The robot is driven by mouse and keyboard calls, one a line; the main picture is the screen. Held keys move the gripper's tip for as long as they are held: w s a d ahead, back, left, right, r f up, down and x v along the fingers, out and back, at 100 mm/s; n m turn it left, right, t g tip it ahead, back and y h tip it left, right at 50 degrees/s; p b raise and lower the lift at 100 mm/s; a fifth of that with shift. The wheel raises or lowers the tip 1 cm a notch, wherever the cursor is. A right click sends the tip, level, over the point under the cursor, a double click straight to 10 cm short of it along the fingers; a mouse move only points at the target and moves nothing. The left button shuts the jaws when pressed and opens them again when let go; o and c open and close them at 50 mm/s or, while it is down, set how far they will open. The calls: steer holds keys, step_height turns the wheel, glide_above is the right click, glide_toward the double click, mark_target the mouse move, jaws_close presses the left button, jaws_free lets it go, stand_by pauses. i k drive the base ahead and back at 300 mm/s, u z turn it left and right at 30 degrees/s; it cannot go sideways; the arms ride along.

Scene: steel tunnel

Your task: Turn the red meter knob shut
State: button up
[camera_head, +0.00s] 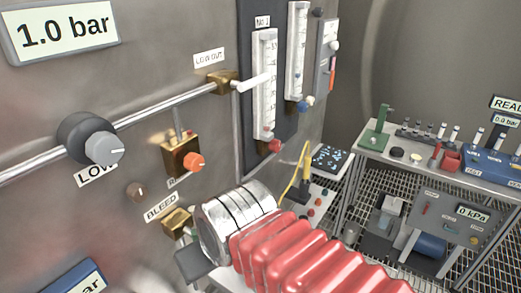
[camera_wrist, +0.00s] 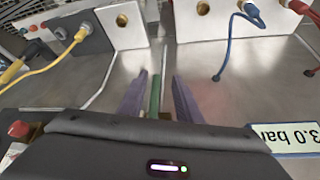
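The red meter knob (camera_head: 274,146) sits at the foot of the left flow meter (camera_head: 264,85), under the NO.1 label, on a dark panel on the steel wall. Its turned position is too small to tell. In the wrist view, my gripper (camera_wrist: 158,78) has two purple-grey fingers standing apart. A narrow green strip (camera_wrist: 155,95) shows between them; I cannot tell what it belongs to. A red knob (camera_wrist: 19,130) shows at the lower left there, and I cannot tell which one it is. My fingers are not clear in the head view.
A second flow meter with a blue knob (camera_head: 302,105) stands right of the first. A pipe (camera_head: 175,108), black-grey LOW knob (camera_head: 103,148) and orange-knobbed brass valve (camera_head: 181,157) line the wall. A cluttered bench (camera_head: 365,150) stands right. Blue (camera_wrist: 236,40) and yellow (camera_wrist: 45,60) cables show in the wrist view.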

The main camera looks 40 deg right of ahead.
mark_target(275, 145)
steer(key=u, duration=1.45)
steer(key=k, duration=1)
steer(key=z, duration=0.8)
steer(key=i, duration=0.5)
steer(key=z, duration=0.1)
